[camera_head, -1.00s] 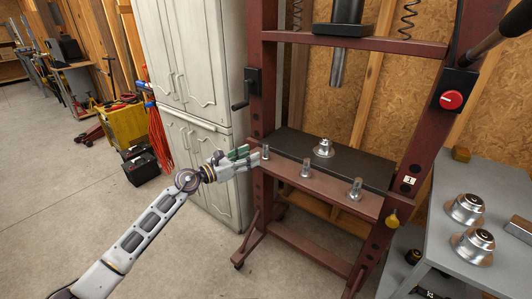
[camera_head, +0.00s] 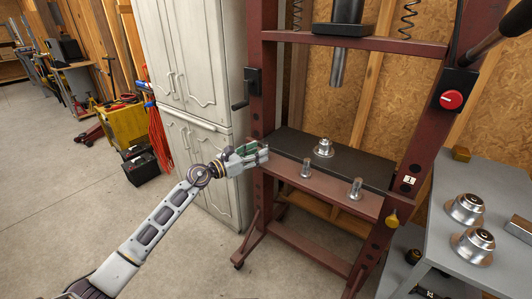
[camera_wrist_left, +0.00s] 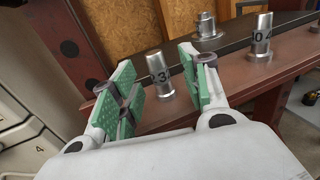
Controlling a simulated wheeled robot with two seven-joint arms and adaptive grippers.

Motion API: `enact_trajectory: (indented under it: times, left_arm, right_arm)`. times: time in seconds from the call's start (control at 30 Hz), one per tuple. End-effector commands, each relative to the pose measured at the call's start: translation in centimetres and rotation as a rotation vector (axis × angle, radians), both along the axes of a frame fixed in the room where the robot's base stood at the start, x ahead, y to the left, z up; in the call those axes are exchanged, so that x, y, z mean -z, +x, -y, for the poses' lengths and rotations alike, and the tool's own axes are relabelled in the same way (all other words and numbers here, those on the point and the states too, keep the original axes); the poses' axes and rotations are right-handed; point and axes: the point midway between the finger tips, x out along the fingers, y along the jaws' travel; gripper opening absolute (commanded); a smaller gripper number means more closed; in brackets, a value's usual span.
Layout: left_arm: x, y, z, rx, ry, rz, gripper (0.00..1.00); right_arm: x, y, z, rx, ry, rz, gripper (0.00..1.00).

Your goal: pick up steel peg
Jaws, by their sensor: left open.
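Three steel pegs stand upright along the red front beam of the press. One peg, with dark digits on its side, shows between the fingers in the left wrist view (camera_wrist_left: 160,78); my gripper hides it in the head view. The second peg (camera_head: 306,168), marked "10.4" in the wrist view (camera_wrist_left: 261,38), stands to its right. The third peg (camera_head: 356,188) is farther right. My left gripper (camera_head: 262,155) is open at the beam's left end. Its green-padded fingers lie on either side of the first peg's line, with no clear contact. My right gripper is out of view.
A flanged metal hub (camera_head: 323,149) sits on the dark press plate (camera_head: 372,168) behind the pegs. The red press post (camera_head: 262,90) rises close to my gripper. A grey cart (camera_head: 440,225) with two hubs stands at right. A white cabinet (camera_head: 200,75) stands behind my arm.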

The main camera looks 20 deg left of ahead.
Motion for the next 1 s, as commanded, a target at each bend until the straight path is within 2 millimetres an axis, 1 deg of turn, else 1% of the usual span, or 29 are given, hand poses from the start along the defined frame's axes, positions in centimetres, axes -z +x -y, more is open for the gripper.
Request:
enact_trajectory:
  times: [0.17, 0.4, 0.6, 0.77, 1.0]
  left_arm:
    - [-0.1, 0.8, 0.4, 0.000, -0.001, 0.002, 0.46]
    - [-0.4, 2.5, 1.2, 0.000, -0.002, 0.001, 0.46]
    - [-0.3, 3.8, 2.2, 0.001, -0.001, 0.000, 0.46]
    - [-0.3, 4.3, 2.5, 0.001, -0.001, 0.000, 0.46]
    - [-0.3, 4.3, 2.5, 0.001, 0.000, 0.000, 0.46]
  right_arm:
    - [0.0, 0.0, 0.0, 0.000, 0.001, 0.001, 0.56]
    - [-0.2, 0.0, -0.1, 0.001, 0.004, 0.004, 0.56]
    - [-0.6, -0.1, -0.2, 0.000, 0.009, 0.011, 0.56]
    - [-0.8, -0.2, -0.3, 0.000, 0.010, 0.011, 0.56]
    - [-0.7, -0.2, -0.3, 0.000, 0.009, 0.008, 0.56]
